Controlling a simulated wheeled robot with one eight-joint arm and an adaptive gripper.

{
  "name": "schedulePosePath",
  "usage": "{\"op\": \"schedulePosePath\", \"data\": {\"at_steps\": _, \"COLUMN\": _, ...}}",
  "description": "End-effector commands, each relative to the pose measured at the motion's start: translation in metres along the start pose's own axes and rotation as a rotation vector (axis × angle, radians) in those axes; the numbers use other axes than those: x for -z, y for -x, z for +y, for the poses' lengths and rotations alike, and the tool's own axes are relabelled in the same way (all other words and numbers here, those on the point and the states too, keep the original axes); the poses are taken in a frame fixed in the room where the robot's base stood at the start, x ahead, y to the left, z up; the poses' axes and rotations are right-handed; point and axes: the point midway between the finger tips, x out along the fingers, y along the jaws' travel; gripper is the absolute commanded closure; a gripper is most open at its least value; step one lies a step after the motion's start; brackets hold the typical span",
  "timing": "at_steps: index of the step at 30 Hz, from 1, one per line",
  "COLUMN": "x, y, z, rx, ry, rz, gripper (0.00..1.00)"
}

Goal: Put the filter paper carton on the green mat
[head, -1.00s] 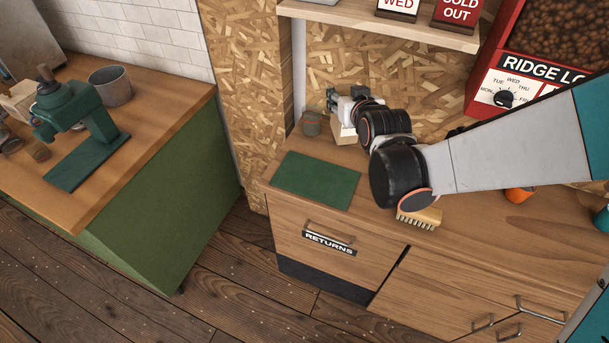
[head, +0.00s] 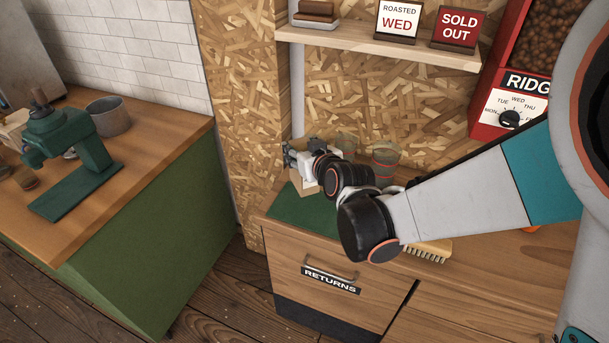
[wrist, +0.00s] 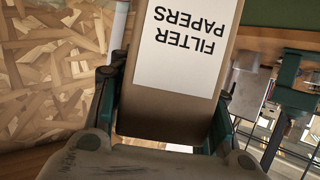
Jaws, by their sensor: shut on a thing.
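The filter paper carton, brown with a white label, fills the middle of the wrist view (wrist: 165,112), its lettering upside down. My gripper (wrist: 168,92) is shut on it, one finger on each side. In the head view my gripper (head: 300,160) is at the back left of the counter, and the carton (head: 304,184) shows partly below it, in front of the mat's back part. The green mat (head: 300,214) lies flat at the counter's left end; my arm covers part of it. I cannot tell whether the carton touches the mat.
Glass vessels (head: 386,154) stand behind my arm near the chipboard wall. A brush (head: 430,250) lies to the right of my wrist. A shelf (head: 400,47) with signs hangs above. The green-sided counter (head: 150,215) with a green press stands left, across a gap.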

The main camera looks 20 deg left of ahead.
Motion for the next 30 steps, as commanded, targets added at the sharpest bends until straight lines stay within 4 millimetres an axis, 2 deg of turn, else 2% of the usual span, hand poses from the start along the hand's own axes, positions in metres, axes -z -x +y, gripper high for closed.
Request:
{"op": "schedulePosePath", "data": {"at_steps": 1, "x": -0.015, "y": -0.007, "z": 0.001, "rx": -0.001, "ry": -0.001, "rz": 0.0, "gripper": 0.82}}
{"op": "schedulePosePath", "data": {"at_steps": 3, "x": -0.025, "y": -0.011, "z": 0.002, "rx": -0.002, "ry": -0.001, "rz": 0.0, "gripper": 0.82}}
{"op": "schedulePosePath", "data": {"at_steps": 6, "x": -0.035, "y": -0.016, "z": 0.003, "rx": -0.003, "ry": -0.001, "rz": 0.0, "gripper": 0.82}}
{"op": "schedulePosePath", "data": {"at_steps": 14, "x": -0.047, "y": -0.021, "z": 0.004, "rx": -0.005, "ry": -0.002, "rz": 0.0, "gripper": 0.82}}
{"op": "schedulePosePath", "data": {"at_steps": 21, "x": -0.077, "y": -0.033, "z": 0.004, "rx": -0.005, "ry": -0.002, "rz": 0.0, "gripper": 0.82}}
{"op": "schedulePosePath", "data": {"at_steps": 30, "x": -0.079, "y": -0.034, "z": 0.004, "rx": -0.005, "ry": -0.002, "rz": 0.0, "gripper": 0.82}}
